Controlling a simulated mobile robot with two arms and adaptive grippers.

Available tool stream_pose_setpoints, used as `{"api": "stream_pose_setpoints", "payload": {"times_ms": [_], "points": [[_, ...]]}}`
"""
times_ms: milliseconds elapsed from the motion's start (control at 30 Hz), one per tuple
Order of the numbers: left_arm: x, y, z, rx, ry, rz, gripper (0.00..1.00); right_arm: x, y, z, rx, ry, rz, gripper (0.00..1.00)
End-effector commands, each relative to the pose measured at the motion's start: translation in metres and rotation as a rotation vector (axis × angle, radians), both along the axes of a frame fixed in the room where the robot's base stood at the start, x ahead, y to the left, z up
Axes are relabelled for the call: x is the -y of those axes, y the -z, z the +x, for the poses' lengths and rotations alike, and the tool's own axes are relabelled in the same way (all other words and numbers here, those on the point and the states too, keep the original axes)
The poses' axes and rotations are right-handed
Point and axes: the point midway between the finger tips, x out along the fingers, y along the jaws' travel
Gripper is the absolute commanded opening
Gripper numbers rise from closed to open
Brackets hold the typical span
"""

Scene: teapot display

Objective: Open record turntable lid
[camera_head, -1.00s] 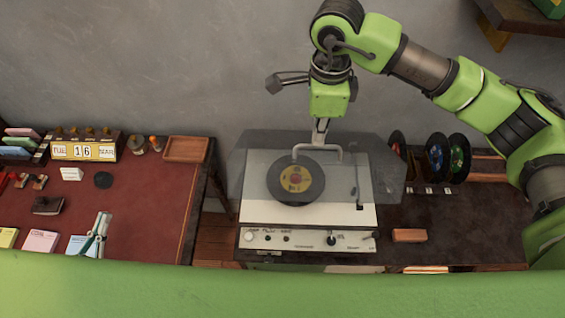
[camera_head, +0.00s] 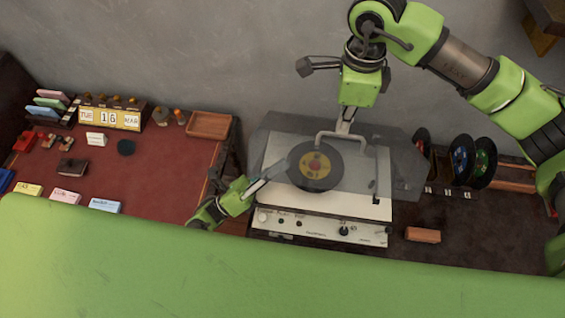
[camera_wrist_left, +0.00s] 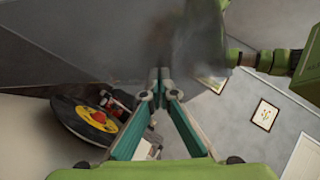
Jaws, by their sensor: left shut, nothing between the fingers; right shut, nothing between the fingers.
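The record turntable (camera_head: 270,222) has a white body, and a black record (camera_head: 318,183) with a yellow and red label lies on it. Its smoky see-through lid (camera_head: 405,165) looks partly raised and tilted, with the front of the deck uncovered. A pale bar handle (camera_head: 322,138) shows at the lid. My right gripper (camera_head: 343,130) is shut and comes down at this handle; contact is unclear. My left gripper (camera_head: 284,166) is shut and empty, its tips overlapping the lid's left front part. In the left wrist view its fingertips (camera_wrist_left: 160,75) meet close to the dark lid panel (camera_wrist_left: 70,50).
A red-topped desk (camera_head: 165,175) with a calendar (camera_head: 110,118) and small items stands at the left. Records in a rack (camera_head: 470,160) stand right of the turntable. A brown block (camera_head: 422,235) lies at the front right. The grey wall is close behind.

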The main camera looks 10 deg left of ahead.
Motion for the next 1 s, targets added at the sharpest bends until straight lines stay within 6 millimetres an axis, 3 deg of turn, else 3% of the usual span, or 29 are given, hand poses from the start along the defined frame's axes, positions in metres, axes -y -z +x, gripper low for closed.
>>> {"api": "stream_pose_setpoints", "payload": {"times_ms": [400, 1000], "points": [[0.049, -0.04, 0.029, 0.001, -0.001, -0.002, 0.0, 0.0, 0.0, 0.0, 0.0, 0.0, 0.0, 0.0], [0.056, -0.053, 0.037, 0.004, -0.001, -0.002, 0.0, 0.0, 0.0, 0.0, 0.0, 0.0, 0.0, 0.0]]}}
